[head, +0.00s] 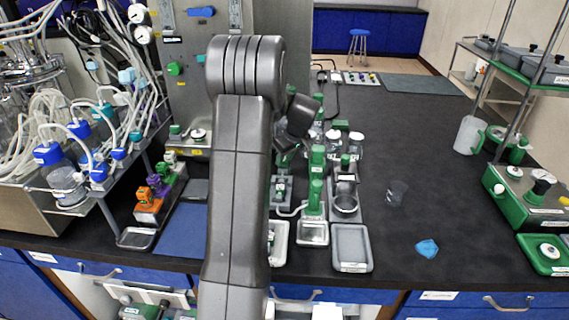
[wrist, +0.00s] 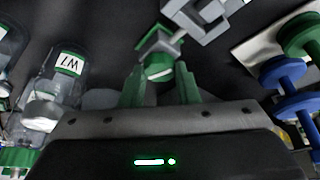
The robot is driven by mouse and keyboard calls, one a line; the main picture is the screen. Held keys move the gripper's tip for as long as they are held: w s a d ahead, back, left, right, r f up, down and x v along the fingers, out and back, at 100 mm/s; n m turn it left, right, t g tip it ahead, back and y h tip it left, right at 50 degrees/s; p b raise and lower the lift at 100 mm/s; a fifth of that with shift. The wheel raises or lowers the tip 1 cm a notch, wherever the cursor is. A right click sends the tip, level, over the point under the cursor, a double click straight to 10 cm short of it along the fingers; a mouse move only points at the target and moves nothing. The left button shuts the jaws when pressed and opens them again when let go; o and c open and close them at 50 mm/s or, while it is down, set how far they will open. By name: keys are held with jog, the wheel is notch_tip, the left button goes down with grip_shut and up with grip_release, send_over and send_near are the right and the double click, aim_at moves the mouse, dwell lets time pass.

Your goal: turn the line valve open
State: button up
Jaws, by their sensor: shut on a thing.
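In the wrist view, my gripper (wrist: 160,78) has its two green fingers closed around a small green handle (wrist: 157,58) with a paler front face. I take this handle to be the line valve's. It sits beside a grey bracket-like fitting (wrist: 205,18) at the top of the view. How far the handle is turned cannot be told. In the head view, my arm covers the middle of the bench, and the fingers and the handle are mostly hidden behind it.
A bottle labelled W7 (wrist: 60,75) stands close on the left in the wrist view; blue and green knobs (wrist: 285,72) are on the right. In the head view, a grey tray (head: 352,248), a clear beaker (head: 397,193) and a blue piece (head: 427,249) lie right of my arm. The dark bench farther right is largely clear.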

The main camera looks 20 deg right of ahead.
jog(key=shift+w+d+n+g+y+b, duration=0.1)
jog(key=shift+n+g+y+b, duration=0.2)
jog(key=shift+n, duration=0.8)
jog(key=shift+d+n+g+y+b, duration=0.1)
jog(key=shift+n+g+y+b, duration=0.2)
jog(key=shift+n, duration=0.8)
jog(key=o, duration=1)
jog(key=shift+c, duration=0.2)
jog(key=v, duration=1.3)
jog(key=shift+d+r, duration=0.3)
